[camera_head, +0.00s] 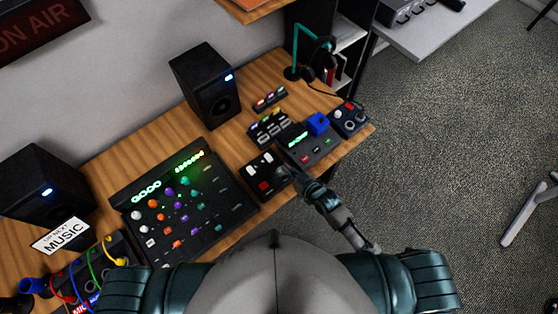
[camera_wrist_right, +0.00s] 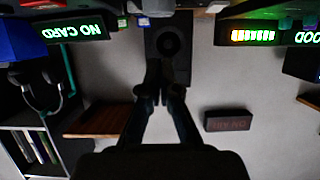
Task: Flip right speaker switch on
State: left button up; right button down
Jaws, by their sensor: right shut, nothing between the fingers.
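A small black switch box (camera_head: 256,186) with white and red switches sits on the desk, right of the mixer. My right gripper (camera_head: 284,174) is at the box's right edge, shut and empty; whether it touches a switch cannot be told. In the upside-down wrist view its fingers (camera_wrist_right: 164,78) are together in front of a black speaker (camera_wrist_right: 168,45). The right speaker (camera_head: 207,88) stands at the back of the desk with a blue light lit. The left speaker (camera_head: 40,185) also shows a blue light. My left gripper is out of view.
A large mixer (camera_head: 180,212) with lit displays fills the middle of the desk. Right of the switch box are a card device (camera_head: 309,145) with a blue block and a small knob box (camera_head: 348,118). Headphones hang on a teal stand (camera_head: 293,72). Coloured cables (camera_head: 92,262) lie at lower left.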

jog(key=shift+v, duration=1.05)
jog(key=shift+a+f, duration=0.1)
jog(key=shift+f, duration=0.05)
